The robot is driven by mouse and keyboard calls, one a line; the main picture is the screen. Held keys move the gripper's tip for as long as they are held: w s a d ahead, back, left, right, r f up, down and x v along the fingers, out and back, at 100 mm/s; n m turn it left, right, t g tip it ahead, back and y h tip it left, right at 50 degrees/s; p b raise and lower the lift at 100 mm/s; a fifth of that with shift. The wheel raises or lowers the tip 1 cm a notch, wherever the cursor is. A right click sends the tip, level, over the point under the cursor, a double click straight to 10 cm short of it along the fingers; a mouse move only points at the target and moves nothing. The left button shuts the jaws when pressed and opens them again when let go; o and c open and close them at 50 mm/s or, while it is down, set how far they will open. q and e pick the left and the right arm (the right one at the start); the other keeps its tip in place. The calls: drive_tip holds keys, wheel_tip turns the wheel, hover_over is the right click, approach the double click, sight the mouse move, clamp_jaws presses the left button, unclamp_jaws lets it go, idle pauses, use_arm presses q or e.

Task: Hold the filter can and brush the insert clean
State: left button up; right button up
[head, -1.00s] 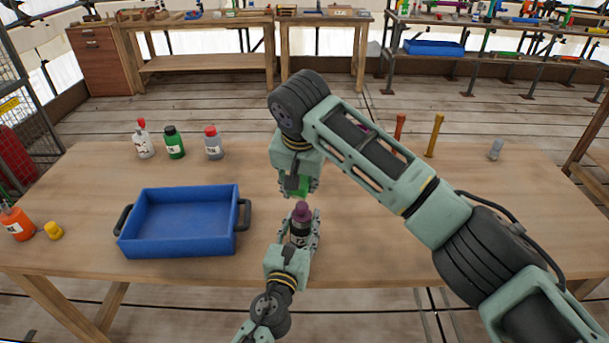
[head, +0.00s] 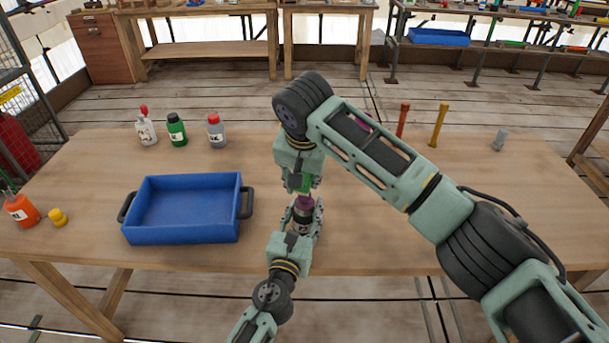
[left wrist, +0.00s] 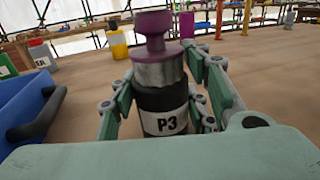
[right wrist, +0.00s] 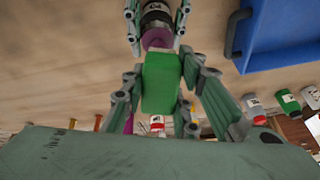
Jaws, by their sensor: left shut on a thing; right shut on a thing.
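The filter can (head: 303,217) is black with a grey metal band and a purple insert (head: 304,201) on top. My left gripper (head: 307,216) is shut on it and holds it upright at the table's front. In the left wrist view the can (left wrist: 163,105) shows a P3 label, and the purple insert (left wrist: 155,45) stands above the metal band. My right gripper (head: 300,181) comes from above and is shut on a green block (right wrist: 160,82), perhaps the brush. The block is right over the insert (right wrist: 160,38); whether they touch I cannot tell.
A blue tray (head: 182,238) with black handles lies left of the grippers. White (head: 146,132), green (head: 177,133) and grey (head: 215,134) bottles stand behind it. An orange bottle (head: 21,211) is far left. Upright red (head: 403,121) and yellow (head: 438,126) posts stand behind my right arm.

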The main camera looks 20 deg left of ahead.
drive_tip(key=shift+f, duration=0.8)
idle(0.4)
drive_tip(key=shift+w+a, duration=0.35)
drive_tip(key=shift+s+d+r, duration=0.1)
drive_tip(key=shift+s+d, duration=0.65)
drive_tip(key=shift+w+a, duration=0.75)
